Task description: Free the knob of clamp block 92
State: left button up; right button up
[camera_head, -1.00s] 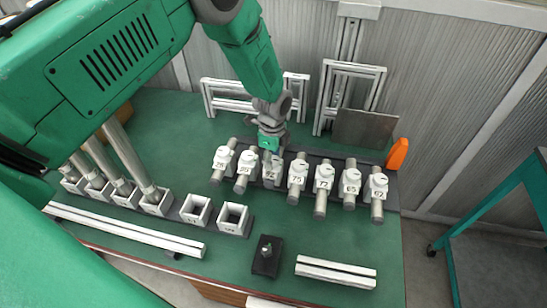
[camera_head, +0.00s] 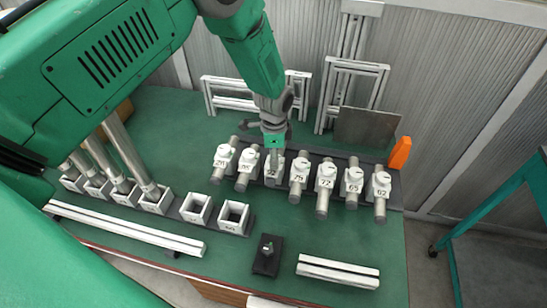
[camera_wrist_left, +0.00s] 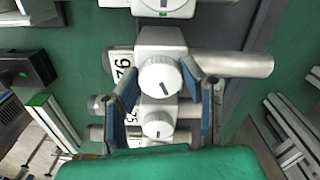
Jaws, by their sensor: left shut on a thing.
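Clamp block 92 (camera_head: 271,182) is a white block, third from the left in a row of numbered clamp blocks. In the left wrist view, clamp block 92 (camera_wrist_left: 160,40) has its label at its left side and a grey rod (camera_wrist_left: 235,64) running out to the right. Its round white knob (camera_wrist_left: 160,76) has a dark slanted mark. My left gripper (camera_head: 274,156) points down over the block. In the left wrist view, my left gripper (camera_wrist_left: 160,72) has its fingertips on both sides of the knob, shut on it. My right gripper is out of view.
Neighbouring clamp blocks 95 (camera_head: 248,161) and 75 (camera_head: 299,171) stand close on both sides. A black block with a knob (camera_head: 267,256) and a white rail (camera_head: 338,271) lie in front. White frames (camera_head: 350,90) and an orange piece (camera_head: 401,152) stand behind.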

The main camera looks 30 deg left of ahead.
pick_arm(q)
jog(key=n, duration=0.3)
jog(key=shift+w+d+r+n+b, duration=0.15)
jog(key=shift+w+n+b, duration=0.15)
jog(key=shift+n, duration=0.1)
jog(key=n, duration=0.8)
jog(key=shift+w+r+b, duration=0.1)
jog(key=shift+b, duration=0.3)
jog(key=n, duration=0.4)
jog(key=shift+n, duration=0.3)
jog(key=n, duration=1)
jog(key=shift+n, duration=0.4)
jog(key=shift+n+b, duration=0.3)
jog(key=shift+n, duration=1.4)
